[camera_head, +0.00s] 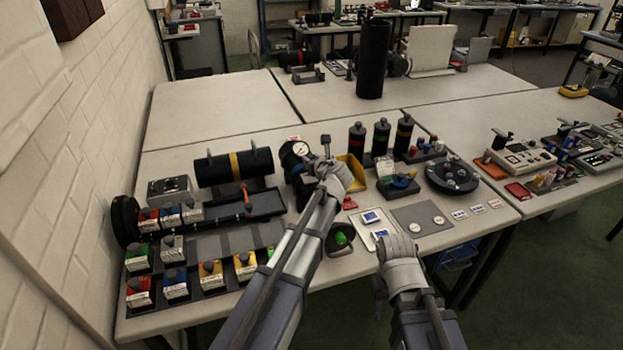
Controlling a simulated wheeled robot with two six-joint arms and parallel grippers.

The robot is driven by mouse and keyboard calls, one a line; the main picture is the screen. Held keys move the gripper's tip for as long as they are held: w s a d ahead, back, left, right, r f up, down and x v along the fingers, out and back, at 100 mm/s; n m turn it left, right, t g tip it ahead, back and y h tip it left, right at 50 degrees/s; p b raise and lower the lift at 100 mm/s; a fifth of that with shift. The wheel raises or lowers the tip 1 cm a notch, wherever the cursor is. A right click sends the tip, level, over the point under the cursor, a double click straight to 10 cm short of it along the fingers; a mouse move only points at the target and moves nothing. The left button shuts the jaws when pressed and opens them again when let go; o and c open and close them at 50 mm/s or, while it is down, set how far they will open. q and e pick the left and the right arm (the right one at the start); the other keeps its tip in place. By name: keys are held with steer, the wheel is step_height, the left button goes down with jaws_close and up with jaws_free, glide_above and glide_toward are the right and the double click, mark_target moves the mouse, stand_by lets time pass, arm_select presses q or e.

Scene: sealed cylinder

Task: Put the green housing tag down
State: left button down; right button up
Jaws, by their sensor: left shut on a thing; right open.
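A small dark square piece (325,140) shows just beyond the fingers. My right gripper (381,284) is open, low at the table's front edge, right of my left arm. A green piece (341,238) sits in a black dish (331,248) between the two arms.
Three black cylinders with coloured bands, one green-banded (381,137), stand behind the yellow bin (352,172). A round black tray (452,176) is at right. Coloured boxes (211,274) fill the left. A black cylinder (234,167) lies in a cradle.

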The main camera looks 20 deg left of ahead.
arm_select(q)
steer(key=shift+f, duration=0.15)
step_height(320, 180, down, 4)
steer(key=b, duration=0.3)
steer(key=shift+b, duration=0.4)
steer(key=shift+r, duration=0.2)
steer(key=shift+f, duration=0.1)
steer(key=c, duration=0.6)
jaws_free()
steer(key=shift+r+p, duration=0.25)
steer(key=shift+p, duration=0.05)
steer(key=p+v, duration=0.4)
steer(key=v, duration=0.8)
